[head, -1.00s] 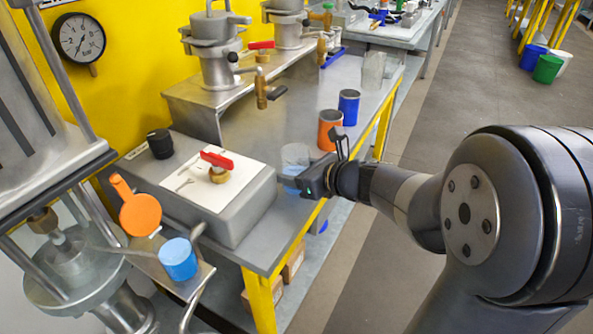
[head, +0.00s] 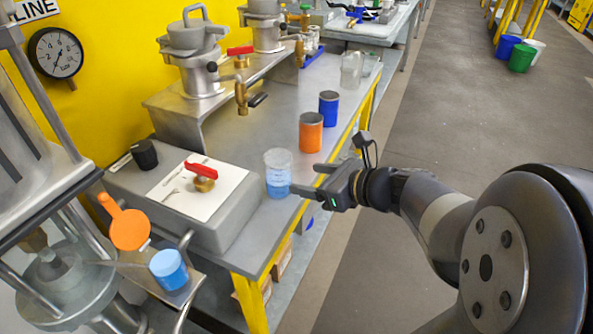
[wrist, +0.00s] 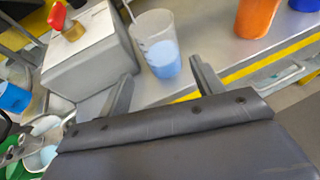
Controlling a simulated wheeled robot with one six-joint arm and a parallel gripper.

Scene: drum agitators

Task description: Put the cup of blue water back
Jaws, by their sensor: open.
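The clear cup of blue water (head: 278,176) stands upright on the grey metal bench near its front edge, just right of the grey block. It also shows in the wrist view (wrist: 160,52), where the blue water fills its lower part. My gripper (head: 309,182) is open and empty, just to the right of the cup in the head view. In the wrist view its two fingers (wrist: 160,85) point toward the cup, which stands beyond the tips with a gap.
An orange cup (head: 311,133) and a blue cup (head: 328,104) stand farther back along the bench. A grey block (head: 225,220) with a white sheet and a red-handled valve (head: 203,174) is left of the cup. The yellow bench edge runs below my gripper.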

